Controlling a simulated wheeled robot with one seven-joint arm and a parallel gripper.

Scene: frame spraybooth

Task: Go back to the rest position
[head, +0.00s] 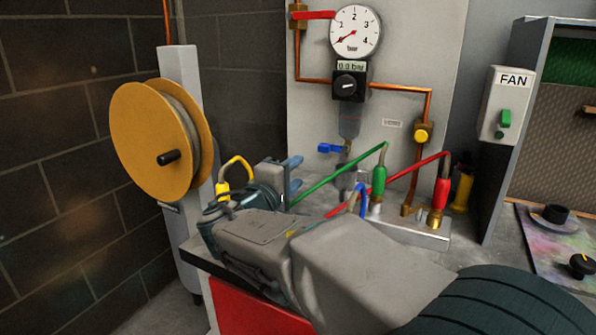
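My arm reaches in from the bottom right, and its wrist bends up in front of the bench. My gripper (294,174) is near the middle of the head view, left of the filter unit (349,122). Its two blue-grey fingers are apart, and I see nothing between them. The arm hides part of the bench and the lower ends of the hoses. A yellow hose with a yellow fitting (222,190) shows just behind the wrist; I cannot tell whether they touch.
A manifold (428,237) with a green coupling (379,180) and a red coupling (441,193) stands right of the gripper. The gauge (355,32) reads near zero. An orange reel (150,140) stands left. A fan switch box (505,104) is at right.

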